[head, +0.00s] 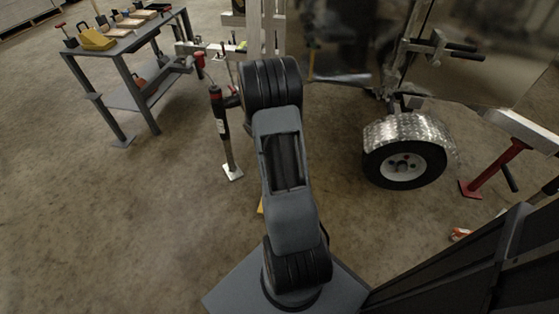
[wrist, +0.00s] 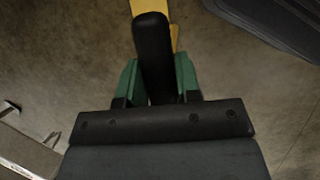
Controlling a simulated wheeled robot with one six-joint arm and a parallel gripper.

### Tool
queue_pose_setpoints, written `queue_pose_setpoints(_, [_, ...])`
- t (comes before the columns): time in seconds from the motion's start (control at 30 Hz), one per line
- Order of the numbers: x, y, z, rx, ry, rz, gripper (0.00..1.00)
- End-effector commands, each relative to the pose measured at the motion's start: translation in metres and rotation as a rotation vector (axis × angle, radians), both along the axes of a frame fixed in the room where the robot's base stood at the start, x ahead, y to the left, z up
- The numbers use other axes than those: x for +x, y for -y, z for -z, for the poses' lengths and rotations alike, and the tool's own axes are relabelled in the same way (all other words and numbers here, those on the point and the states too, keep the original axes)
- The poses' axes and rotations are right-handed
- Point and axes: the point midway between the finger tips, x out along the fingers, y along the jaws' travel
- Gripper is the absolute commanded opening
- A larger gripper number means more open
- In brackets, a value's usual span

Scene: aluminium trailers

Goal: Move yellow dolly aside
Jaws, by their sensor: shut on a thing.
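The yellow dolly (wrist: 147,6) shows at the top of the wrist view, with its black handle (wrist: 152,45) pointing down toward my palm. My gripper (wrist: 157,82) has its green fingers on both sides of this handle and is shut on it. In the head view only a small yellow sliver of the dolly (head: 261,206) shows beside my arm. My arm hides the rest of the dolly and the gripper there.
A trailer wheel with a silver fender (head: 405,135) stands at right, near a red stand (head: 492,170). A jack with a white foot (head: 232,172) stands left of my arm. A grey workbench (head: 128,45) is at upper left. The concrete floor at lower left is clear.

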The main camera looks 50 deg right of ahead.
Motion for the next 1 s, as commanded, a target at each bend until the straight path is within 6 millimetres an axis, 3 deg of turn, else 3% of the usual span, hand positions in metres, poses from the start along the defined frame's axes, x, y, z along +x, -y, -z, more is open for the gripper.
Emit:
queue_pose_setpoints(0.07, [0.003,0.002,-0.001,-0.005,0.015,0.0,0.0])
queue_pose_setpoints(0.1, [0.001,0.0,0.003,0.002,0.006,-0.001,0.33])
queue_pose_setpoints(0.33, [0.001,0.0,0.003,0.002,0.005,-0.001,0.55])
queue_pose_setpoints(0.67, [0.003,-0.001,-0.004,-0.001,0.006,-0.001,0.56])
queue_pose_setpoints(1.0, [0.021,-0.015,-0.061,-0.001,0.007,-0.002,0.56])
